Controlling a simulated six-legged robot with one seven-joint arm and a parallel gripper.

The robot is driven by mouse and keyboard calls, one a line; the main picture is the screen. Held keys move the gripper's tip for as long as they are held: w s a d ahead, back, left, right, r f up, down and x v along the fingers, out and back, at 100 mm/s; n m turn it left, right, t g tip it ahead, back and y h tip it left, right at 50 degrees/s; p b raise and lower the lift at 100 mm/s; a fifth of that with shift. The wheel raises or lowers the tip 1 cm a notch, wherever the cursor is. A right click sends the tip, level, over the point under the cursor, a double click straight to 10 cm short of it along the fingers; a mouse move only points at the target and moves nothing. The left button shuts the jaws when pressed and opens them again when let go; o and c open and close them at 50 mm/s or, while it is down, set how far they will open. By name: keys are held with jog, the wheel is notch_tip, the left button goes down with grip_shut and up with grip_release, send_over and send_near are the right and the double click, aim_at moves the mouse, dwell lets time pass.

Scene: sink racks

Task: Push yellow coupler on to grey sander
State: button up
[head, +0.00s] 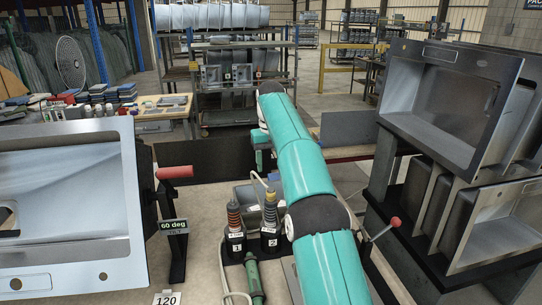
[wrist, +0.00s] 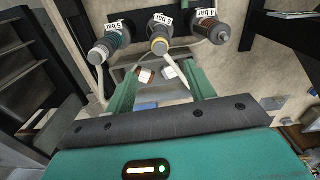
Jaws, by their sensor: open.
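The yellow-ringed coupler (head: 270,208) stands upright in a black holder labelled 2 on the bench. In the wrist view it is the middle of three holders, with a yellow ring (wrist: 160,46). A pale hose end (wrist: 176,73) runs from near it toward my gripper. My gripper (wrist: 160,80) is open and empty, its two green fingers apart below the holders in the picture. In the head view my arm hides the gripper. A grey shape (head: 245,193) lies behind the couplers; I cannot tell whether it is the grey sander.
A red-ringed coupler (head: 234,215) stands left of the yellow one. A green tool (head: 253,278) lies in front. A steel sink (head: 65,205) and red-handled lever (head: 175,172) are at left; stacked sinks (head: 440,95) and a red-knobbed lever (head: 394,222) are at right.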

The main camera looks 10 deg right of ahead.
jog(key=shift+r, duration=1.2)
jog(key=s+r+t, duration=0.1)
jog(key=s+r, duration=0.4)
jog(key=s, duration=0.3)
jog(key=s+r+t, duration=0.2)
jog(key=s+r, duration=0.4)
jog(key=s, duration=0.3)
jog(key=s+f+t, duration=0.1)
jog(key=s+f, duration=0.4)
jog(key=s, duration=0.4)
jog(key=s+f, duration=0.5)
jog(key=s, duration=0.4)
jog(key=s+f+m+t, duration=0.1)
jog(key=s+f, duration=0.4)
jog(key=s, duration=0.4)
jog(key=shift+f+t, duration=0.3)
jog(key=shift+f, duration=0.05)
